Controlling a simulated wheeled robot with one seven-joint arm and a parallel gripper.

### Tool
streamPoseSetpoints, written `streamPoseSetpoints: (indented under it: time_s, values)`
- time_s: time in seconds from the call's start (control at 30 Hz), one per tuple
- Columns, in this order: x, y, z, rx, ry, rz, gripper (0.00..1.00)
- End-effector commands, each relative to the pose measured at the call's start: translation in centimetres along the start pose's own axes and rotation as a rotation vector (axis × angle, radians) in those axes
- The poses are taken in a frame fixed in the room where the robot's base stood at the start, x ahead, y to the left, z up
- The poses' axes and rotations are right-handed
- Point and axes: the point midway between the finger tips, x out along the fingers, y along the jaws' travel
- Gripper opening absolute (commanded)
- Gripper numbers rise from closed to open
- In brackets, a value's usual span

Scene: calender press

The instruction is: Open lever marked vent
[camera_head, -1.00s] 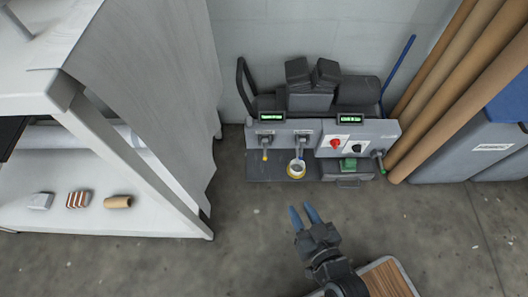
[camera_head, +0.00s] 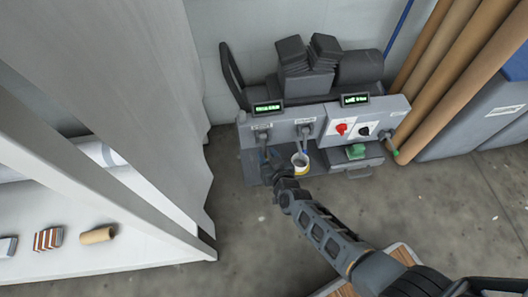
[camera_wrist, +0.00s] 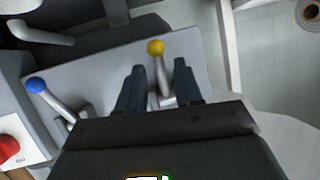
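Two levers hang from the press's grey front panel (camera_head: 285,127). The left lever (camera_head: 262,135) has a yellow knob (camera_wrist: 156,47), clear in the wrist view. The other lever (camera_head: 304,134) has a blue knob (camera_wrist: 36,85), at left in the wrist view. Small labels sit above the levers, too small to read, so I cannot tell which says vent. My gripper (camera_head: 270,163) is at the left lever; in the wrist view my gripper (camera_wrist: 160,82) is open, one finger on each side of the yellow-knobbed lever. Contact cannot be told. The gripper hides the yellow knob in the head view.
A red knob (camera_head: 341,129), a black knob (camera_head: 365,131) and a green block (camera_head: 356,151) are further right. Brown rolls (camera_head: 450,70) lean right.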

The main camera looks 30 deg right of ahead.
Motion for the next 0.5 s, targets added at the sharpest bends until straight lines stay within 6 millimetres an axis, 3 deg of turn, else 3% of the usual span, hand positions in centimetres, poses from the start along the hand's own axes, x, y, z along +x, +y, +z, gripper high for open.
streamPoseSetpoints:
  time_s: [0.2,0.5]
  values:
    - [2.7,0.0,0.2,-0.001,0.0,-0.001,0.35]
    - [3.2,0.0,0.0,0.0,0.0,-0.001,0.35]
